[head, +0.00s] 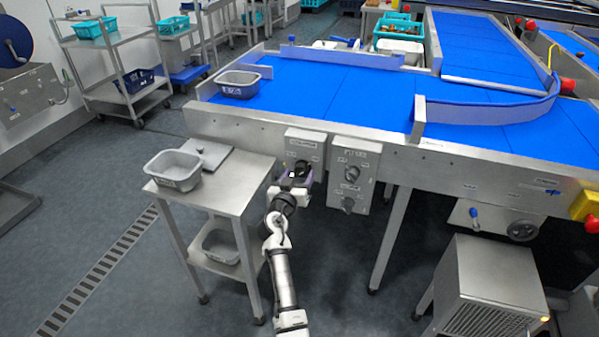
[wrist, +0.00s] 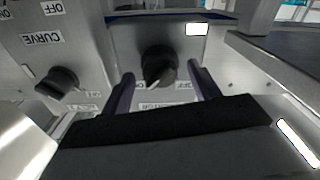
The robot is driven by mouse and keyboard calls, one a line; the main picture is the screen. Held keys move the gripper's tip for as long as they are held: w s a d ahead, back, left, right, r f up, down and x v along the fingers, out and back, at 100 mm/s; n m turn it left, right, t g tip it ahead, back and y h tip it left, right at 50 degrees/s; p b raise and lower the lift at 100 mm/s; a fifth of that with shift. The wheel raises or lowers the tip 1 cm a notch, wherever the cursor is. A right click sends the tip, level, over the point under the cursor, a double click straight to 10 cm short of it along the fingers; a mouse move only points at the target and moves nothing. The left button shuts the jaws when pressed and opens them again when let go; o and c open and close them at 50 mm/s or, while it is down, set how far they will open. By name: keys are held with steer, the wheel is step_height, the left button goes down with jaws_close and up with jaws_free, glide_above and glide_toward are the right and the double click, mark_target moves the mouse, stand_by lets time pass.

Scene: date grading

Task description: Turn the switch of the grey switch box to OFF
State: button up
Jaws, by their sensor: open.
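A grey switch box (head: 305,144) with one black rotary switch (head: 302,167) hangs on the front of the conveyor frame. In the wrist view this switch (wrist: 158,64) is centred, with a pale pointer mark toward the picture's bottom. Its label there is partly hidden, so I cannot read its setting. My gripper (head: 296,178) is in front of this box. In the wrist view its open fingers (wrist: 165,92) stand either side of the switch, apart from it as far as I can tell. Nothing is between the fingertips except the view of the switch.
A second grey box (head: 357,151) with two black knobs hangs close on the right; the wrist view shows its CURVE and OFF labels upside down. A steel trolley (head: 219,200) with a grey tub (head: 174,168) stands close left of my arm. A conveyor leg (head: 390,238) stands right.

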steer(key=shift+x, duration=0.8)
steer(key=shift+c, duration=0.3)
steer(key=c, duration=0.9)
